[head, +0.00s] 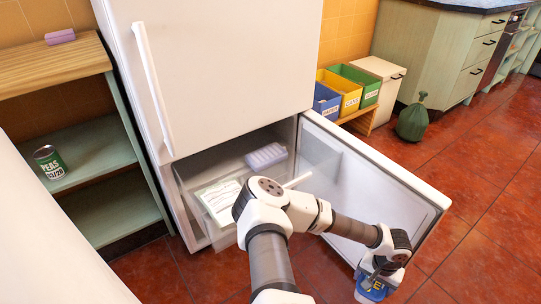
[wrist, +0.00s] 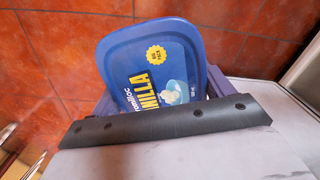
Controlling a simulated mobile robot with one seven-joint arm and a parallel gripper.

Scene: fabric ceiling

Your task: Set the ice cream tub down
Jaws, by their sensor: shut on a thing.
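The ice cream tub (head: 368,292) is blue with yellow lettering, at the bottom edge of the head view, partly cut off. In the wrist view its blue lid (wrist: 135,55) faces the camera, with "VANILLA" partly readable and a yellow round badge. My gripper (head: 376,274) is shut on the tub, just outside the free edge of the open lower fridge door (head: 375,185). In the wrist view the tub sits between the dark fingers, its near part hidden by my gripper's body. Red floor tiles show behind it; I cannot tell its height above them.
The open lower compartment (head: 190,192) holds a white labelled box (head: 219,203) and a pale lilac carton (head: 266,156). A shelf unit (head: 55,69) stands left with a peas can (head: 49,162). Coloured bins (head: 343,90) and a green sack (head: 412,122) stand behind. Floor at right is clear.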

